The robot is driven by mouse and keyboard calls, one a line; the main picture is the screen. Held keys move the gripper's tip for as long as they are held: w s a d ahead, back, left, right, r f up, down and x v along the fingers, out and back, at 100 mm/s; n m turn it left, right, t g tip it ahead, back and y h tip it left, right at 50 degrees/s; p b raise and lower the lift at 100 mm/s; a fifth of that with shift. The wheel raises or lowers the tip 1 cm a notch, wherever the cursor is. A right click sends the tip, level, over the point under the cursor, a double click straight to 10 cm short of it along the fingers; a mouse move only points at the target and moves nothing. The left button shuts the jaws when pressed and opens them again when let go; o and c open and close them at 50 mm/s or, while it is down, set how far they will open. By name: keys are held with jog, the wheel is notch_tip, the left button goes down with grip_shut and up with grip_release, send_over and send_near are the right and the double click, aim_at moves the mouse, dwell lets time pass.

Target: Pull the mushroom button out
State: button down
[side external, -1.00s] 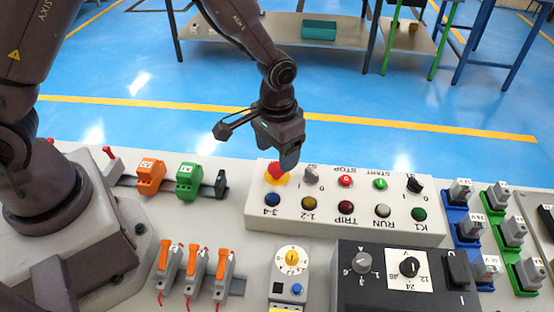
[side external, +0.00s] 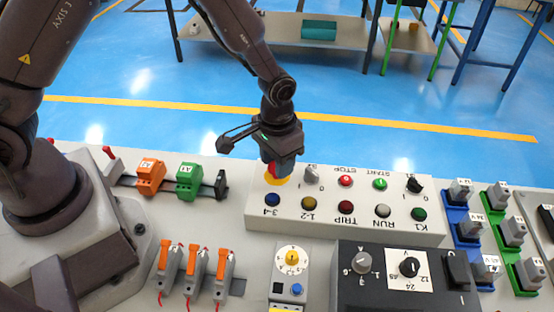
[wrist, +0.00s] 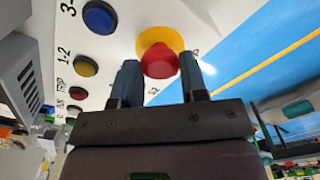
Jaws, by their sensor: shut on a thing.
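The red mushroom button (wrist: 159,60) sits on a yellow disc (wrist: 149,37) on the white control box (side external: 330,225). In the wrist view the red head lies between the two fingers of my gripper (wrist: 160,72), which is shut on it. In the side view my gripper (side external: 272,168) points down over the button at the box's far left corner. The yellow disc (side external: 277,181) shows under the fingers, and only a bit of red is visible there.
On the box, a grey selector (side external: 312,173), a red STOP button (side external: 345,180) and a green START button (side external: 380,183) stand right of my gripper. A blue 3-4 lamp (side external: 272,199) is in front. A green terminal block (side external: 189,180) stands left.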

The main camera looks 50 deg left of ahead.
aim_at(263, 180)
jog(key=shift+r, duration=0.4)
jog(key=c, duration=0.6)
grip_release()
jog(key=shift+c, duration=0.2)
notch_tip(263, 180, up, 13)
jog(key=s+a+r+t, duration=0.2)
jog(key=s+a+r, duration=0.2)
jog(key=s+r, duration=0.3)
jog(key=s+a+r+t, duration=0.3)
jog(key=s+r, duration=0.3)
jog(key=s, duration=0.4)
jog(key=shift+s+a+r+t, duration=0.3)
jog(key=shift+s+a+r, duration=0.1)
jog(key=shift+a, duration=0.05)
